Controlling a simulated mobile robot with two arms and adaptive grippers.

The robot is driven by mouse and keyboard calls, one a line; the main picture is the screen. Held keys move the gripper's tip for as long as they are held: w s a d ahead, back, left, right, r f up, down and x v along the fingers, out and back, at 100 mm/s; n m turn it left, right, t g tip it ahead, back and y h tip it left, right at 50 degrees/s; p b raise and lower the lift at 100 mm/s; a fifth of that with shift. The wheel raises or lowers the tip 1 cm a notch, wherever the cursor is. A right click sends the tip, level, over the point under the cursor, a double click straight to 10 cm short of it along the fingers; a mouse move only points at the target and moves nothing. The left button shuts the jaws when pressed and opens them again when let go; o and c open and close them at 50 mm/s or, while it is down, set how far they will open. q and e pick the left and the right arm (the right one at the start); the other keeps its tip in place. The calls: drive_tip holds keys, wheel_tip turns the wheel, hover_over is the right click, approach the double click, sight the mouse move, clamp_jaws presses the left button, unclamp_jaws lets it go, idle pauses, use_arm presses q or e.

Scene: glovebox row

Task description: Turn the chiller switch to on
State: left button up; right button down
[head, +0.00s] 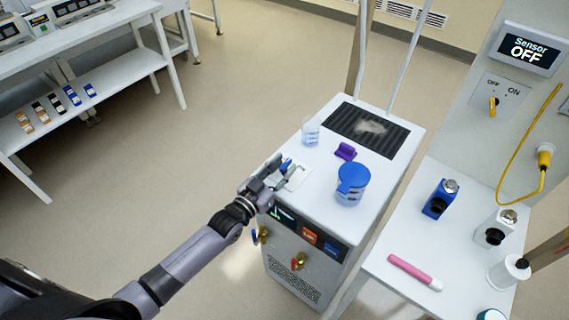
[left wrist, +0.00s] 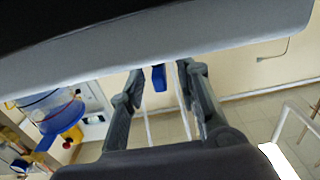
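The chiller (head: 330,190) is a white box with a black grille on top and a dark front panel. A small plate (head: 299,180) with a blue switch handle (head: 286,165) sits near its top left edge; any lettering is too small to read. My left gripper (head: 277,175) is at that edge, partly covering the plate. In the left wrist view, its two fingers (left wrist: 160,88) stand apart with the blue handle (left wrist: 158,78) between them, apparently with gaps on both sides. Which way the handle is set is unclear. My right gripper is not in view.
A blue-lidded jar (head: 351,185), a purple block (head: 345,151) and a clear beaker (head: 311,131) stand on the chiller. At right, a yellow switch (head: 493,106) sits below a "Sensor OFF" display (head: 528,48).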

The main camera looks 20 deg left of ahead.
use_arm(q)
drive_tip(key=shift+w+d, duration=0.15)
drive_tip(key=shift+w, duration=0.4)
drive_tip(key=shift+c, duration=0.6)
clamp_jaws()
